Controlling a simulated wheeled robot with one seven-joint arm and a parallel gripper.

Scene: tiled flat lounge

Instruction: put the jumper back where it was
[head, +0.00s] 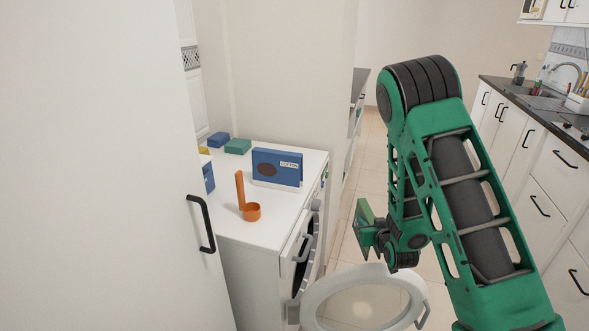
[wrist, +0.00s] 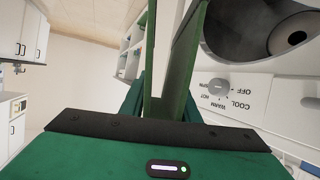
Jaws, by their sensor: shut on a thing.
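No jumper can be made out in either view. My gripper (head: 364,226) is in the air to the right of the white washing machine (head: 262,277), above its open round door (head: 314,303). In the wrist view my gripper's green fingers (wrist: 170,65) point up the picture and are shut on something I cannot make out. The machine's round opening (wrist: 283,38) shows at the upper right of the wrist view, dark inside. Beside it is a white panel with a knob (wrist: 219,88) and temperature words.
On the machine's top stand a blue cotton box (head: 277,167), an orange scoop (head: 251,211), and small blue and green boxes (head: 238,146). A tall white door (head: 95,170) fills the left. Kitchen cabinets (head: 545,165) line the right.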

